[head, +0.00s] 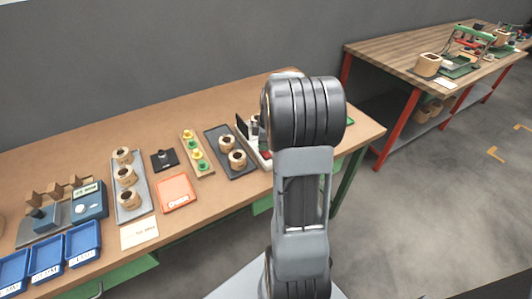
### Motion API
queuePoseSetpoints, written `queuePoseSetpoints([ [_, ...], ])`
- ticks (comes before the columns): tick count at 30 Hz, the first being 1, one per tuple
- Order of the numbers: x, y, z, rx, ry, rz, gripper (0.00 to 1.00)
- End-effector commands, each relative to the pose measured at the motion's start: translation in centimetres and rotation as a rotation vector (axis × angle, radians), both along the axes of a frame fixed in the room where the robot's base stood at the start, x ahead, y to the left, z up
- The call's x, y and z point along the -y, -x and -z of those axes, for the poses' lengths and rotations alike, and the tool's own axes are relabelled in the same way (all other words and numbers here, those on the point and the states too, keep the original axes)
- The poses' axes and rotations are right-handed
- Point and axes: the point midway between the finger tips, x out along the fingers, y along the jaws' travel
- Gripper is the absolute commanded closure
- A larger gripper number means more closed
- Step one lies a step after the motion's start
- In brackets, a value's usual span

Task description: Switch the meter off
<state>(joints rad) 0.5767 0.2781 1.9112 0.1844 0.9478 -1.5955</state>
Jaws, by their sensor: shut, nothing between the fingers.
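A blue box-shaped device with a small pale display (88,199) stands at the left of the brown workbench; it looks like the meter. Its switch is too small to make out, and I cannot tell whether it is on or off. My arm rises in the middle of the view, well to the right of this device, over the bench's right part. My gripper does not show; the arm may hide it. A white-edged item (258,156) on the bench is partly hidden behind my arm.
The workbench (215,112) also holds blue bins (83,244), a grey tray of coils (142,187), a dark coil tray (213,137), an orange pad (176,190) and a small black device (164,160). A second table (398,58) stands back right. Floor (440,190) at right is clear.

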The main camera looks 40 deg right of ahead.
Motion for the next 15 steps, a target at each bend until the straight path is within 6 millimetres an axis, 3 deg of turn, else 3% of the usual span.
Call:
queuePoseSetpoints([
  [15, -0.02, 0.04, 0.61, -0.002, -0.001, 0.0, 1.0],
])
